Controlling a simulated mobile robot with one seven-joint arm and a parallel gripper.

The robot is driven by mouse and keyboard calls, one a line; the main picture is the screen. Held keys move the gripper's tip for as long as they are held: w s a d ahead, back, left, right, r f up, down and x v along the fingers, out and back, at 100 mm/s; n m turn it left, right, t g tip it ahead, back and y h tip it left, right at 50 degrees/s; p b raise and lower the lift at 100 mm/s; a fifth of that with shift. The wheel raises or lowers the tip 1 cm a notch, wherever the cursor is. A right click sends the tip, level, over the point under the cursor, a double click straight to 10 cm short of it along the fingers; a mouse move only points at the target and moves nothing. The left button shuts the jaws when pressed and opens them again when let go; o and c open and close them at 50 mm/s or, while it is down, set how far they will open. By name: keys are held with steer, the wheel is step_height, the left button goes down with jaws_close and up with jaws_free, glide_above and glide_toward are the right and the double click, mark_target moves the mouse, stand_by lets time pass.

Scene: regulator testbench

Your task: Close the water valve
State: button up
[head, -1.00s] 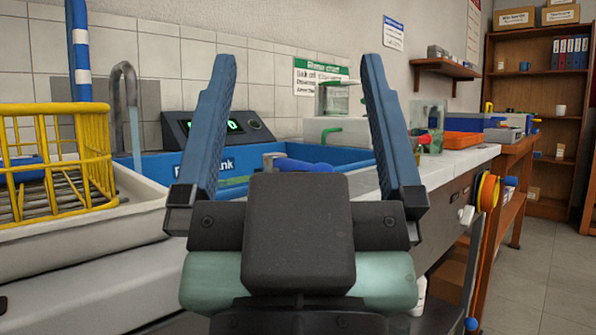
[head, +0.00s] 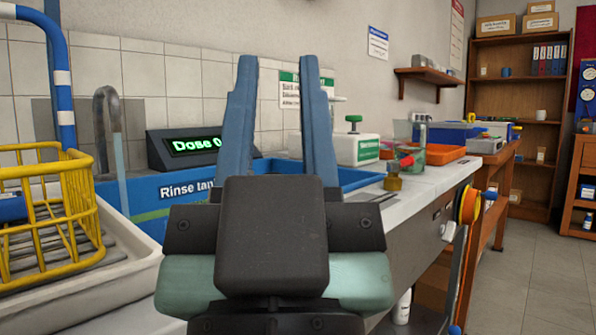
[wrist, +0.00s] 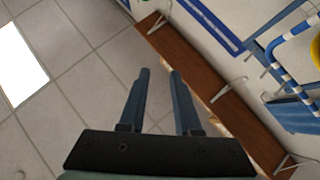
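A grey curved tap (head: 108,110) at the left of the head view has a pale blue stream of water (head: 120,168) falling from it. A valve-like fitting with a red handle (head: 407,161) and brass body (head: 393,180) stands on the counter right of my gripper. A green knob (head: 354,119) sits on a white box behind it. I cannot tell which of these is the water valve. My gripper (head: 276,60) is partly open, with a gap between its blue fingers and nothing visible in it.
A blue rinse tank (head: 180,190) lies behind my gripper, with a lit dose display (head: 195,145) above it. A yellow wire basket (head: 50,215) stands in a white tray (head: 95,280) at left. An orange tray (head: 440,154) is farther right. The floor at right is clear.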

step_height(320, 180, up, 6)
steer(key=p, duration=0.4)
steer(key=shift+w+f, duration=0.15)
jaws_close()
steer(key=w+d+r+g+p, duration=0.3)
steer(key=w+r+p, duration=0.35)
steer(key=p, duration=0.55)
steer(key=w+d+f+m+g+y+p, duration=0.1)
steer(key=w+d+f+m+g+p, duration=0.2)
steer(key=w+d+f+g+p, duration=0.75)
steer(key=s+d+f+m+g+y+p, duration=0.2)
steer(key=s+f+g+y+p, duration=0.1)
steer(key=s+f+y+p, duration=0.65)
steer(key=s+m+y+p, duration=0.1)
steer(key=s+y+p, duration=0.1)
steer(key=s+p, duration=0.4)
steer(key=shift+s+a+y, duration=0.15)
steer(key=shift+s+y, duration=0.2)
steer(key=shift+s, duration=0.4)
steer(key=shift+f+t, duration=0.15)
steer(key=shift+t, duration=0.1)
